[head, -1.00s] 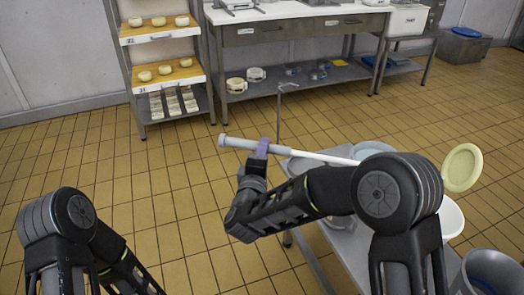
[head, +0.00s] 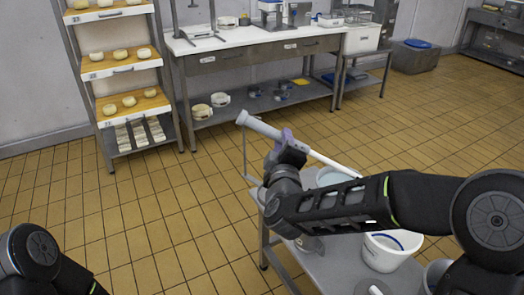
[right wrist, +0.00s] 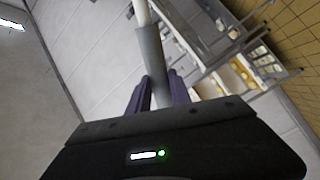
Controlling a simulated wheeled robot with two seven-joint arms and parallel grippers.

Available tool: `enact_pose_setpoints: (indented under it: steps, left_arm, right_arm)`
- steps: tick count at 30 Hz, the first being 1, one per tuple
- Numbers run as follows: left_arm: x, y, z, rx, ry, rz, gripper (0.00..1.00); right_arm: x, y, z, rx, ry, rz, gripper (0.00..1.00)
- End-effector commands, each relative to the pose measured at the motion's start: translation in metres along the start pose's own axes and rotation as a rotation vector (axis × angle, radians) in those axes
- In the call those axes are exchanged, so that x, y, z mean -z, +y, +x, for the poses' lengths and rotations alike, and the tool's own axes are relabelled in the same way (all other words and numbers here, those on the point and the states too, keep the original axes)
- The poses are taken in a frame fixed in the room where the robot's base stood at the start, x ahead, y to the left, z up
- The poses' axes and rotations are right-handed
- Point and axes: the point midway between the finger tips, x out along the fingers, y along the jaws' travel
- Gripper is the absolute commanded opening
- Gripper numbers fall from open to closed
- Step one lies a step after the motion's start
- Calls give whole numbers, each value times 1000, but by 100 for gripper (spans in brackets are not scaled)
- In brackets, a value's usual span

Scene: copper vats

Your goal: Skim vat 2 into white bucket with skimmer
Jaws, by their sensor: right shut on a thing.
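My right gripper (head: 287,143), with purple fingers, is shut on the grey grip of the skimmer (head: 257,124). The skimmer's white shaft (head: 333,162) runs to the right and down behind my right arm, which hides its far end. In the right wrist view the grey grip (right wrist: 152,55) stands between the purple fingers (right wrist: 155,95). A white bucket (head: 381,260) with a blue edge inside stands on the steel table, below my right forearm. No copper vat shows. Only part of my left arm shows at bottom left; its gripper is out of view.
The low steel table (head: 330,270) carries other vessels, partly hidden by my arm. A cheese rack (head: 122,73) and a white-topped workbench (head: 255,45) stand along the back. A grey tub with a blue lid (head: 412,58) is at back right. The tiled floor at left is clear.

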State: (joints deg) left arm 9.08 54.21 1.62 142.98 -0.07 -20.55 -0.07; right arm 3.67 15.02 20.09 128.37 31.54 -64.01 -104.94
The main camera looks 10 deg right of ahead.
Motion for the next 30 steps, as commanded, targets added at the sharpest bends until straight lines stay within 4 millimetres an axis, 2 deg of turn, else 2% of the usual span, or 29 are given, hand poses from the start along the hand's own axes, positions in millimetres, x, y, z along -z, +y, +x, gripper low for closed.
enact_pose_setpoints:
  steps: [1,16,23,30]
  left_arm:
    - [0,5,-13,0,0,0,36]
    - [0,26,-66,-1,-2,-2,36]
    - [0,32,-80,-1,-3,-2,36]
    - [0,31,-79,-1,-4,-2,36]
  right_arm:
    - [-1,23,0,-7,-3,25,0]
    - [-32,160,-1,-6,-3,314,0]
    - [-47,221,-2,-4,-3,447,0]
    - [-63,283,-2,-3,0,590,0]
